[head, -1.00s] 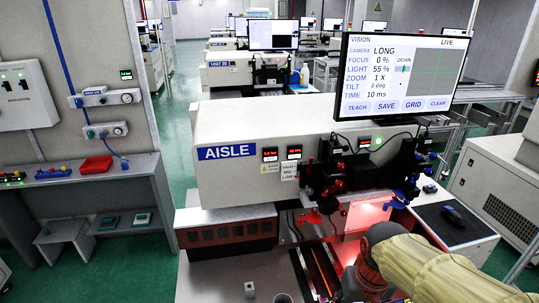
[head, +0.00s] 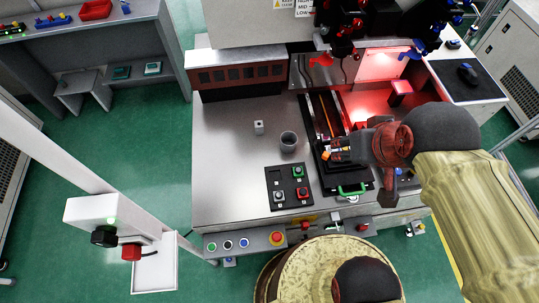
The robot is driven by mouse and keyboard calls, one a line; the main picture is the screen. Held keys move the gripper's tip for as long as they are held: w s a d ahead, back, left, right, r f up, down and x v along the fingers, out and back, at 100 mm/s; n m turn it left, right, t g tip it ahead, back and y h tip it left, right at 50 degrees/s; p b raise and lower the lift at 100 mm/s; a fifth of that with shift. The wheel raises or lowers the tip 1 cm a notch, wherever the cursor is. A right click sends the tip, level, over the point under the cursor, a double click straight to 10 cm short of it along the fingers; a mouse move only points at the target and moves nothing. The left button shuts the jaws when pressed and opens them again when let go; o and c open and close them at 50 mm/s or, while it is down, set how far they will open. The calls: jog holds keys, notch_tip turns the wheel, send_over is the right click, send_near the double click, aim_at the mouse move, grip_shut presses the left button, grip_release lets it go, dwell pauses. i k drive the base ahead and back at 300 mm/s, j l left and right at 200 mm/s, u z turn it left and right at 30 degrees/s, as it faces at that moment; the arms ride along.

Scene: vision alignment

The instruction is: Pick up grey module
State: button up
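A small light grey block (head: 259,127) with a dark spot on its face stands on the bare metal worktop; it looks like the grey module, but it is too small to be sure. A grey round cup (head: 288,141) stands just to its right and nearer to me. My gripper (head: 332,153) is over the black rail fixture (head: 320,118), to the right of the block and cup and apart from both. Its fingers are small and blend with the dark fixture, so I cannot tell how far they are open. My wrist and arm hide part of the fixture's right side.
A black button panel (head: 289,187) lies in front of the cup. A green handle (head: 352,190) is at the fixture's front end. A red-lit box (head: 401,90) and mouse pad (head: 467,79) are at the right. The worktop left of the block is clear.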

aim_at(278, 197)
jog(key=u, duration=0.7)
jog(key=z, duration=1.15)
jog(key=u, duration=1.1)
jog(key=j+z, duration=0.25)
jog(key=j, duration=0.35)
jog(key=j+z, duration=0.3)
jog(key=j, duration=0.3)
jog(key=k, duration=0.05)
